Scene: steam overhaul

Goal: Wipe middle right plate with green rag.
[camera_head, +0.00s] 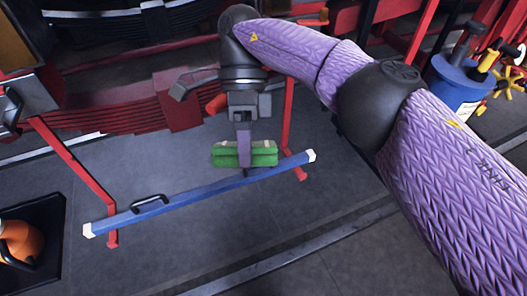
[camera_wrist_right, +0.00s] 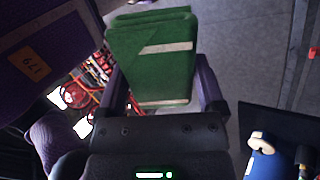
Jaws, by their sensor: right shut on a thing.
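My right gripper (camera_head: 244,150) is shut on the folded green rag (camera_head: 264,158). In the right wrist view the rag (camera_wrist_right: 150,60) sits between the two fingers as a thick folded block with a pale band. In the head view it appears just behind the right half of the blue bar; I cannot tell whether it touches anything. I cannot make out which surface is the middle right plate. My left gripper is not in view.
A long blue bar (camera_head: 180,197) with white ends and a black handle lies across red legs (camera_head: 75,162). Red leaf springs (camera_head: 125,110) are behind. A blue bucket of tools (camera_head: 455,88) stands at right, and an orange object (camera_head: 20,238) at lower left. Grey floor (camera_head: 210,245) is open in front.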

